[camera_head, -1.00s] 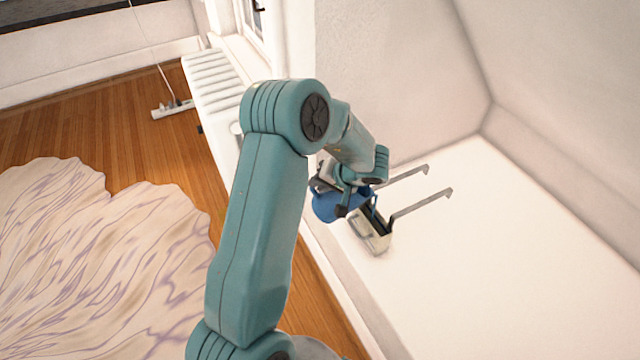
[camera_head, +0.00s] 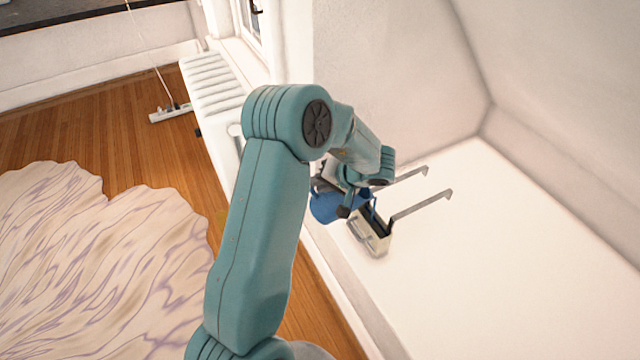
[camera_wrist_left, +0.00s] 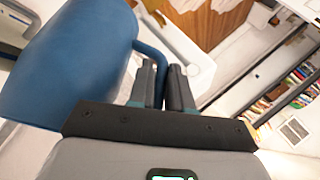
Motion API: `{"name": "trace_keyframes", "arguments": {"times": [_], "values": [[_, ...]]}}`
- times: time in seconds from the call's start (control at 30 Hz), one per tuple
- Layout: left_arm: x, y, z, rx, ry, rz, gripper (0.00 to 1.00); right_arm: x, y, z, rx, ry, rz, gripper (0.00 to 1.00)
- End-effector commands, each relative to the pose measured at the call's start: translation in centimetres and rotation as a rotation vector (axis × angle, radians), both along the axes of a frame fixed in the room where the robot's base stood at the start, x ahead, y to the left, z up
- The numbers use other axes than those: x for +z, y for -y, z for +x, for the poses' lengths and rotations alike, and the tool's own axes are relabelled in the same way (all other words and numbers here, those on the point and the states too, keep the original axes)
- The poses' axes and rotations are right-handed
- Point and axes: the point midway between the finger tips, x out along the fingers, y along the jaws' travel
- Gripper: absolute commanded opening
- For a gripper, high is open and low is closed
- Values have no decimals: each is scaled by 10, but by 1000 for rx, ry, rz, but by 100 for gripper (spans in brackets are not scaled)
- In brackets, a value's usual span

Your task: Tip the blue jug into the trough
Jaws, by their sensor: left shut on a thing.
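The blue jug (camera_head: 326,208) hangs at my left gripper (camera_head: 347,199) in the head view, partly hidden by the wrist. In the left wrist view the jug (camera_wrist_left: 70,65) fills the upper left, and my left gripper (camera_wrist_left: 173,75) is shut on its handle. The trough (camera_head: 375,245), a small cream box with two long hooked metal arms, is just to the right of and below the jug. The jug's blue edge reaches over the trough's near end. I cannot tell how far the jug is tilted or what it holds. My right gripper is not in view.
The trough is over a broad white surface (camera_head: 480,260), clear to the right, with sloped white walls behind. A white radiator (camera_head: 215,85) stands under the window at left. A pale rug (camera_head: 100,260) and a mop head (camera_head: 170,113) lie on the wood floor.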

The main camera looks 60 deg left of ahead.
Motion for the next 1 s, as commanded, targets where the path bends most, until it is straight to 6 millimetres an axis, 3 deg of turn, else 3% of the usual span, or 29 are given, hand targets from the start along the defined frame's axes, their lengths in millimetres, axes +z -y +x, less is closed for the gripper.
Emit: {"name": "trace_keyframes", "arguments": {"times": [1.0], "values": [[5, 2, 4, 1, -50, 38, 0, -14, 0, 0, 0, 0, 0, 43]]}}
